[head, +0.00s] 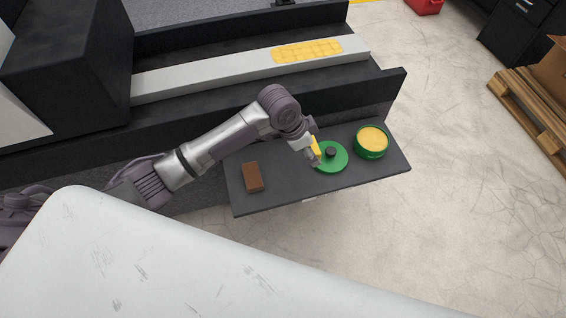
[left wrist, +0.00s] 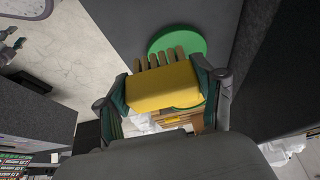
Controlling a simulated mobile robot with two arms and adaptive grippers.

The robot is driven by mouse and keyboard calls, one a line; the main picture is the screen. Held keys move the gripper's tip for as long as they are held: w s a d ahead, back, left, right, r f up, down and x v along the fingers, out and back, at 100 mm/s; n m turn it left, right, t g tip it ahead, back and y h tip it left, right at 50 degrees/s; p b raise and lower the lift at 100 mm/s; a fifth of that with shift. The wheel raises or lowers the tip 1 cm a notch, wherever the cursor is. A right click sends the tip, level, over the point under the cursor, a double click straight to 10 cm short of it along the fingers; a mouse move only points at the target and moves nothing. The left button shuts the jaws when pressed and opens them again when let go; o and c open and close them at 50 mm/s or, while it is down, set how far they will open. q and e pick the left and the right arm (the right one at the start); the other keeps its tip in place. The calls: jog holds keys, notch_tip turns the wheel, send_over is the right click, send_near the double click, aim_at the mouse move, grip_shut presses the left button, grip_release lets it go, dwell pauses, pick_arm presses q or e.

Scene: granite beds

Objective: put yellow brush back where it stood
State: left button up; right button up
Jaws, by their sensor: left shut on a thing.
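The yellow brush (left wrist: 163,87) is held between the two fingers of my left gripper (left wrist: 166,90), one finger at each end of its block. Tan strips show along its far edge in the left wrist view. In the head view my left gripper (head: 312,156) is above the dark shelf (head: 285,190), close to the left edge of a green lid. The brush (head: 315,146) is partly hidden there by the gripper. Whether it touches the shelf or the lid cannot be told.
The green lid (head: 335,166) with a dark knob lies on the shelf. A green tin (head: 371,150) with yellow contents stands to its right. A brown block (head: 253,177) lies at the shelf's left. Bare shelf lies between block and lid. A grey bar (head: 200,78) lies behind.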

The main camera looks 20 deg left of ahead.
pick_arm(q)
send_over(287, 167)
jog(key=a, duration=0.1)
jog(key=f, duration=0.2)
jog(key=s+f, duration=0.1)
jog(key=f, duration=0.1)
jog(key=shift+f, duration=0.1)
jog(key=shift+a+f, duration=0.1)
jog(key=shift+f, duration=1.95)
jog(key=shift+f, duration=0.1)
jog(key=shift+f, duration=0.1)
jog(key=o, duration=1.2)
jog(key=p+v, duration=0.1)
jog(key=v, duration=1.1)
jog(key=shift+r, duration=0.25)
